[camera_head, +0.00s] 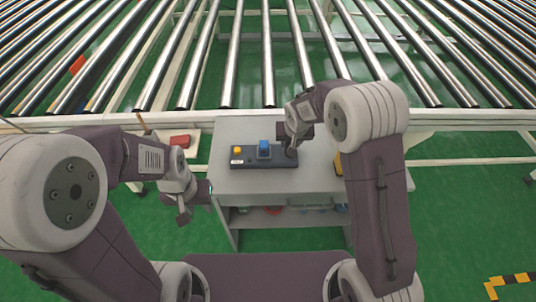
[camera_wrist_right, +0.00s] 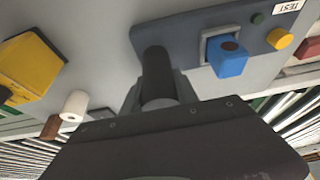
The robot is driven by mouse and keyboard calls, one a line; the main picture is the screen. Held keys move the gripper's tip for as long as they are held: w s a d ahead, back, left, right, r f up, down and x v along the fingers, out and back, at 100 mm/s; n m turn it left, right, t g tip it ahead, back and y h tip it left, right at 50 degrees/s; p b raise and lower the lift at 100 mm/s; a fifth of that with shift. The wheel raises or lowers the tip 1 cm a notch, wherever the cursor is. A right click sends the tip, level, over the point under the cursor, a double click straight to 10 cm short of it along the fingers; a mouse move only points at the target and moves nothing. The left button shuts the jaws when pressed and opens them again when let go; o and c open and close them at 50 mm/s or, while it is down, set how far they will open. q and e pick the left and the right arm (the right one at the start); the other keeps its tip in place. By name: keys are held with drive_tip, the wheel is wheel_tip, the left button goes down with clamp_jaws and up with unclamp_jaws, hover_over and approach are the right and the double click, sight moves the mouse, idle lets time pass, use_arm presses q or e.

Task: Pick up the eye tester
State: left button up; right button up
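A dark grey panel (camera_head: 240,162) lies on the grey table, with a yellow button (camera_head: 237,150) and a blue block (camera_head: 264,149). In the right wrist view the panel (camera_wrist_right: 200,27) has a TEST label, and the blue block (camera_wrist_right: 228,57) is near its middle. A black cylinder (camera_wrist_right: 158,72) stands at the panel's other end. I cannot tell which part is the eye tester. My right gripper (camera_head: 292,146) is at the panel's right end, its grey fingers (camera_wrist_right: 158,95) flanking the cylinder; the grip itself is unclear. My left gripper (camera_head: 194,204) is open and empty beside the table's left edge.
A yellow object (camera_wrist_right: 28,68) and a white cylinder (camera_wrist_right: 74,105) are on the table beside my right gripper. A roller conveyor (camera_head: 230,60) runs behind the table (camera_head: 235,184). A red object (camera_head: 179,141) is left of the table. The table's front strip is clear.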

clamp_jaws()
idle(1.1)
